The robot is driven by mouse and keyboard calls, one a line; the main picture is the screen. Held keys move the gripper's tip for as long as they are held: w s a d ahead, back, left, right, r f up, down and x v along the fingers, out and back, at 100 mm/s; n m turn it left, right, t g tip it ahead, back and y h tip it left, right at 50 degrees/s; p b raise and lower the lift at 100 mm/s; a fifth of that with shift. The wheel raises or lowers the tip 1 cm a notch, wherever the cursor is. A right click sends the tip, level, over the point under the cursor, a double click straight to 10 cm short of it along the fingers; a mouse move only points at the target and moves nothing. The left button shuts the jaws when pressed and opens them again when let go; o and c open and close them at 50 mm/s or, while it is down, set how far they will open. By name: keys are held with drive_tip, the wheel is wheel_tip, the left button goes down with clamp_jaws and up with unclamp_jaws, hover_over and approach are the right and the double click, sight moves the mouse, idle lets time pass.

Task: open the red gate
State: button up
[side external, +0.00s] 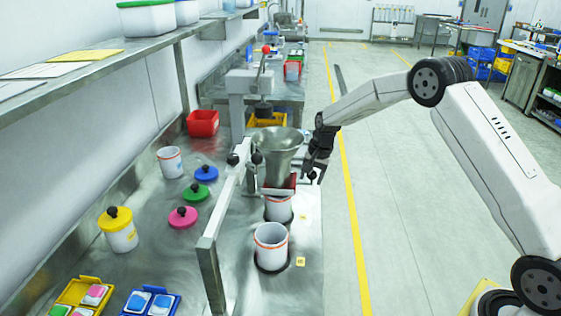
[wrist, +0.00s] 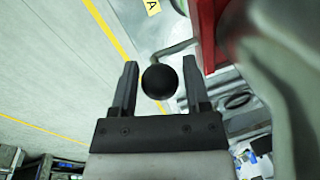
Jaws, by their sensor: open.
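The red gate (side external: 279,191) is a flat red piece under the grey metal hopper (side external: 278,150). In the wrist view the red part (wrist: 204,32) shows at the upper right, beside the hopper's blurred grey wall (wrist: 285,70). A bent metal rod leads from the red part to a round black knob (wrist: 160,82). My gripper (wrist: 160,64) is open, with one finger on each side of the knob and a visible gap to both. In the side view my gripper (side external: 316,170) is just right of the hopper, and the gate's far end is hidden.
A white container (side external: 278,210) stands under the gate and another white container (side external: 270,248) stands nearer. A metal frame arm (side external: 222,200) rises left of the hopper. Colored lids, a red bin (side external: 202,123) and trays lie on the bench.

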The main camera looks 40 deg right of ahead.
clamp_jaws()
idle(1.4)
